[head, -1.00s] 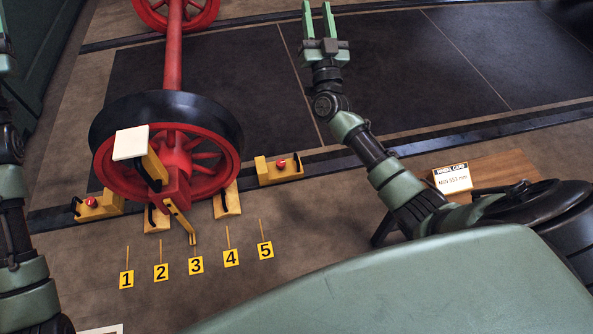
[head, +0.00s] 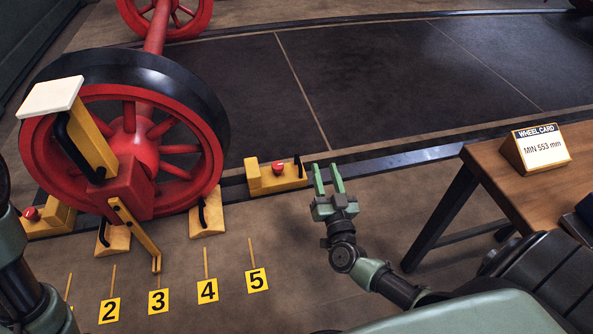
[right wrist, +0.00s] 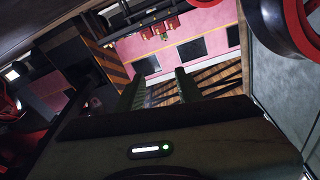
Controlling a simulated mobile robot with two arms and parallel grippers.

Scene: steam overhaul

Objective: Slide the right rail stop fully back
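The right rail stop (head: 262,182) is a yellow block with a red knob (head: 278,168). In the head view it sits on the rail, just right of the big red wheel (head: 185,150), with a gap between them. My right gripper (head: 328,180) is just right of the stop, fingers pointing away from me. Its fingers are apart with nothing between them, and it does not appear to touch the stop. The right wrist view shows the two spread fingers (right wrist: 160,90) and no stop. Only links of my left arm show; its gripper is out of view.
The left rail stop (head: 48,220) stands left of the wheel. Yellow chocks (head: 207,218) and a hanging pointer (head: 135,232) are at the wheel's front, above numbered floor marks (head: 208,290). A wooden table (head: 490,170) with a wheel card (head: 538,150) stands at right.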

